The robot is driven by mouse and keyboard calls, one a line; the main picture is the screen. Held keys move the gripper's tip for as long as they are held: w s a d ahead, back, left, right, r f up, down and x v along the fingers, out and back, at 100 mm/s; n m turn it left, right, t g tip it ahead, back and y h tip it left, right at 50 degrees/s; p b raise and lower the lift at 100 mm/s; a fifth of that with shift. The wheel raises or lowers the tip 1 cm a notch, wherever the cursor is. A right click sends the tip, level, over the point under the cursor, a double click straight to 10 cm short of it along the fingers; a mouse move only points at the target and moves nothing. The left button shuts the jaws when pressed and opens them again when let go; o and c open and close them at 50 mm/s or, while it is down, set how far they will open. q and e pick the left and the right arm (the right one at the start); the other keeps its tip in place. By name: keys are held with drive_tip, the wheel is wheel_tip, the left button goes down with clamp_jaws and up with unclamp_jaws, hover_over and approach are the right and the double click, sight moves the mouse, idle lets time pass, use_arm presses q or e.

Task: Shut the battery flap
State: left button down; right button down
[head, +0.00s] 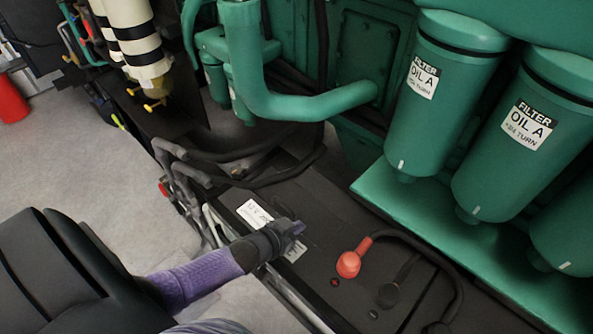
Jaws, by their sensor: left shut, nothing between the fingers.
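The black battery (345,215) lies at the lower middle of the head view, with a red terminal cap (348,264) and a black terminal cap (388,295) on its top. A white label (254,213) is partly covered by my left gripper (297,229). That gripper is shut and empty, with its fingertips over the battery's top near the label. I cannot tell whether it touches the surface. I cannot make out the battery flap as a separate part or tell whether it stands open. My right gripper is not in view.
Green oil filters (519,137) stand at the right above a green ledge (450,245). A thick green pipe (300,103) runs behind the battery. Grey hoses (180,170) sit at its left end. Black cables cross the battery. Grey floor (70,150) is open at the left.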

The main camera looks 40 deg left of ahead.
use_arm(q)
drive_tip(key=shift+s, duration=0.1)
drive_tip(key=p+v, duration=0.4)
drive_tip(key=v, duration=0.4)
drive_tip(key=shift+s+r+p, duration=0.3)
drive_tip(key=shift+p, duration=0.05)
drive_tip(key=shift+s+a+r, duration=0.1)
drive_tip(key=shift+s+r, duration=0.05)
drive_tip(key=shift+s, duration=0.35)
drive_tip(key=s+f+g, duration=0.1)
drive_tip(key=f, duration=0.1)
drive_tip(key=s+f+g+y, duration=0.1)
drive_tip(key=s+f, duration=0.3)
drive_tip(key=f, duration=0.1)
drive_tip(key=shift+g, duration=0.4)
drive_tip(key=s+d+f+g, duration=0.2)
drive_tip(key=s+f+g, duration=0.1)
drive_tip(key=s, duration=0.3)
drive_tip(key=s+d+f+g, duration=0.2)
drive_tip(key=s+f+g, duration=0.1)
drive_tip(key=s, duration=0.4)
drive_tip(key=s+d+f+m+g+y, duration=0.1)
drive_tip(key=s+d+f+g, duration=0.1)
drive_tip(key=s, duration=0.5)
wheel_tip(320, 180, down, 3)
drive_tip(key=shift+s+d+r+g, duration=0.15)
drive_tip(key=shift+d+g, duration=0.25)
drive_tip(key=shift+d, duration=0.05)
